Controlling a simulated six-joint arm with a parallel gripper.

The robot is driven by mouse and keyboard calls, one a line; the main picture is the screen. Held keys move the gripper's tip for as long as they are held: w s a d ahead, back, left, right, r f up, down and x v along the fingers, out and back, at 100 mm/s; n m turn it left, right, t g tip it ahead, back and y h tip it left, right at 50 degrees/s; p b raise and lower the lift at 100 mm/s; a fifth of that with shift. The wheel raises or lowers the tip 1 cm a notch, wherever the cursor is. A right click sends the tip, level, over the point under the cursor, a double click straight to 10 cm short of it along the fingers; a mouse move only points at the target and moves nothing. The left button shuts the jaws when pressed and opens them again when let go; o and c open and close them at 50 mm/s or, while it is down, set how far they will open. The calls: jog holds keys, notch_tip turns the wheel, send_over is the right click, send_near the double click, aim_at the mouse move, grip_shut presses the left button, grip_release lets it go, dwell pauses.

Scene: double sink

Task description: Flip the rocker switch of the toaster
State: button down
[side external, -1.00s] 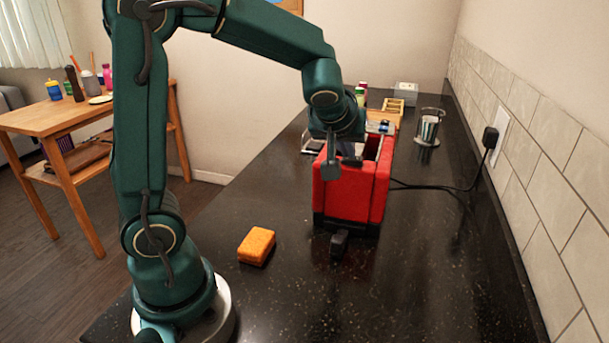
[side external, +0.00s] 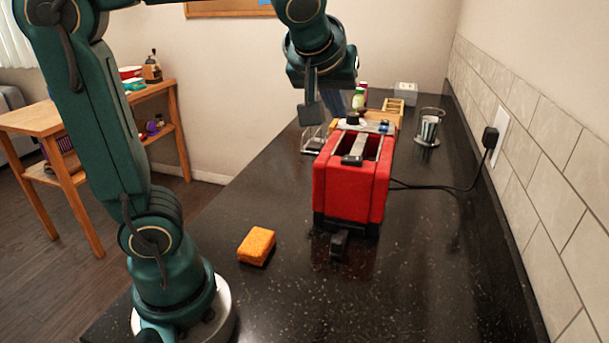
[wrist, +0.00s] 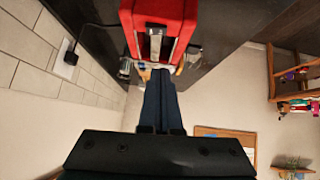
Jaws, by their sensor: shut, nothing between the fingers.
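The red toaster (side external: 350,187) stands upright on the dark counter, with two long slots in its top. A small black piece (side external: 352,160) sits on its near top edge, and a black lever-like part (side external: 339,243) sticks out low at its near side. I cannot tell which part is the rocker switch. My gripper (side external: 336,104) is above and beyond the toaster's far end, apart from it, its fingers partly hidden by the wrist. In the wrist view the fingers of my gripper (wrist: 159,73) are together and empty, pointing toward the toaster (wrist: 180,18).
An orange sponge (side external: 256,246) lies left of the toaster. A glass (side external: 428,127) stands at the back right, and a wooden tray (side external: 391,113) lies behind the toaster. A black cord runs to the wall plug (side external: 490,137).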

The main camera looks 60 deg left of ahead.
jog(key=shift+v, duration=1.25)
jog(key=shift+w+d+r, duration=0.1)
jog(key=shift+w+d, duration=0.3)
jog(key=shift+w, duration=0.15)
send_over(352, 159)
jog(key=s+d, duration=0.1)
notch_tip(352, 159, down, 7)
jog(key=shift+s+r, duration=0.15)
jog(key=f, duration=0.3)
jog(key=shift+w+d+f, duration=0.1)
jog(key=shift+w+f, duration=0.05)
jog(key=shift+w, duration=0.2)
jog(key=shift+f, duration=0.5)
jog(key=shift+w+d+f, duration=0.1)
